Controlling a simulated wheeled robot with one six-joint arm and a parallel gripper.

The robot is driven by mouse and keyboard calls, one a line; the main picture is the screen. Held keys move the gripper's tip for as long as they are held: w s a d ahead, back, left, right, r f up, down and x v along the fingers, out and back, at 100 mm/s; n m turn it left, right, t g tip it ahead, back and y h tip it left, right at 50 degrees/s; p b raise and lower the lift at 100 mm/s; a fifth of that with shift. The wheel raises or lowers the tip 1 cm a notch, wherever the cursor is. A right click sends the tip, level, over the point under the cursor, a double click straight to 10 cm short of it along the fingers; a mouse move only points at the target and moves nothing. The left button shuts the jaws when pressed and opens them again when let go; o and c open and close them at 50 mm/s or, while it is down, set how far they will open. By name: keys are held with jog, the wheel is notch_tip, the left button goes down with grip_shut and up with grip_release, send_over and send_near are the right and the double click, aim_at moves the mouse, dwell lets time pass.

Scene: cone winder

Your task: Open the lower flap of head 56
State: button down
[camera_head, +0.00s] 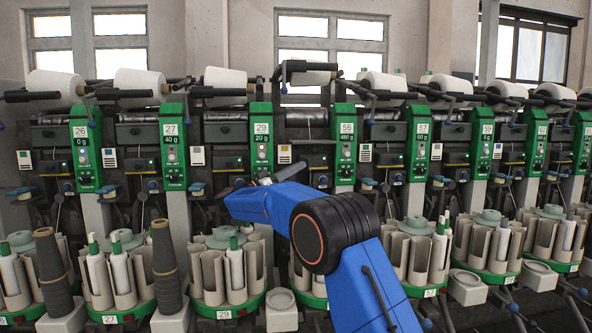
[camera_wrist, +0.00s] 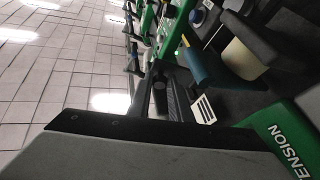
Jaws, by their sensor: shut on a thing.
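Head 56 is marked by the green panel (camera_head: 346,145) with the number 56 and the reading 480 g, right of the middle in the head view. My gripper (camera_head: 278,177) is at the machine front between the panels of heads 29 and 56, partly hidden by my blue arm. In the wrist view my gripper (camera_wrist: 165,93) is shut on a dark part, taken as the lower flap. The flap's outline and how far it stands open cannot be made out. A green panel (camera_wrist: 285,140) lettered TENSION is close beside the gripper.
Neighbouring heads with panel 29 (camera_head: 262,140) and panel 57 (camera_head: 418,143) flank the arm. White yarn cones (camera_head: 226,82) line the top. Round bobbin magazines (camera_head: 228,262) stand below. In the wrist view a blue-grey lever (camera_wrist: 203,67) lies near the gripper, and tiled floor (camera_wrist: 60,60) is clear.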

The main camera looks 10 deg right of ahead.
jog(key=shift+r, duration=0.1)
jog(key=c, duration=1.6)
grip_release()
jog(key=v, duration=0.7)
jog(key=shift+a, duration=0.15)
jog(key=shift+c, duration=0.7)
